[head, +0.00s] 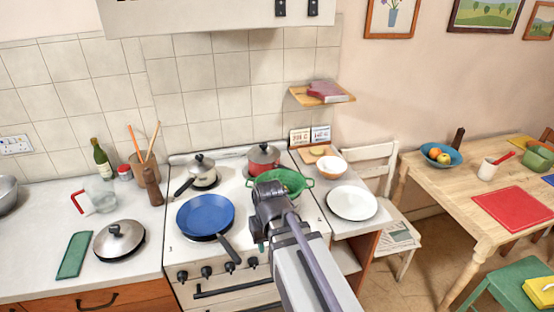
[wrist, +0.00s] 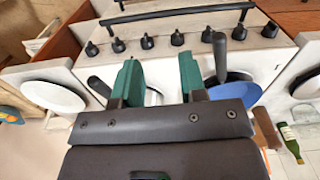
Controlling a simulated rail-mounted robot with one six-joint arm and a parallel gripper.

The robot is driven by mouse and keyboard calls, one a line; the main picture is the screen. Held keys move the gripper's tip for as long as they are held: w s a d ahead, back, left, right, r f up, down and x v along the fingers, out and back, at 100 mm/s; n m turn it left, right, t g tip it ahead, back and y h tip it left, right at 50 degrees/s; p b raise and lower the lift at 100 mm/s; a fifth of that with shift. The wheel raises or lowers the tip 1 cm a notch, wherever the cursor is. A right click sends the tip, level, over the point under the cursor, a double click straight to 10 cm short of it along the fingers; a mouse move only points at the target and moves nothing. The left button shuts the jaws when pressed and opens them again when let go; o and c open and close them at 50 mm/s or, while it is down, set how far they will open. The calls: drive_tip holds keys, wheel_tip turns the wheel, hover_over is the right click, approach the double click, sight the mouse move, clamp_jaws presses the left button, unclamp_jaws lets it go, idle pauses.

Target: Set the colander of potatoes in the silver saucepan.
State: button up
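The green colander (head: 292,180) is on the right side of the stove, partly hidden behind my gripper (head: 262,243). Its handled rim shows, but I cannot see the potatoes or tell what it rests on. A lidded silver pan (head: 199,171) with a dark handle stands at the stove's back left. In the wrist view, my gripper (wrist: 159,80) has two green fingers spread apart with nothing held between them. A dark handle (wrist: 98,86) and a sliver of pale metal show by the fingers. They belong to a mostly hidden pan, which I cannot identify.
A blue frying pan (head: 205,214) is at front left, a red pot (head: 262,158) at back right. A white plate (head: 352,202) and bowl (head: 331,167) stand on the right counter. A silver lid (head: 118,238) and bottle (head: 101,158) are on the left counter.

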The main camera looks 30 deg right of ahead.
drive_tip(key=w+d+r+n+t+p, duration=0.2)
drive_tip(key=w+d+r+n+p, duration=0.3)
drive_tip(key=w+d, duration=0.55)
drive_tip(key=n+t, duration=0.2)
drive_tip(key=n, duration=1.4)
approach(289, 196)
drive_tip(key=shift+w+d+r+b, duration=0.1)
drive_tip(key=shift+w+r+b, duration=0.2)
drive_tip(key=shift+r, duration=0.15)
drive_tip(key=shift+m, duration=0.3)
drive_tip(key=b+x, duration=1)
drive_tip(key=x, duration=0.1)
drive_tip(key=shift+s+f, duration=0.1)
drive_tip(key=shift+s, duration=0.15)
clamp_jaws()
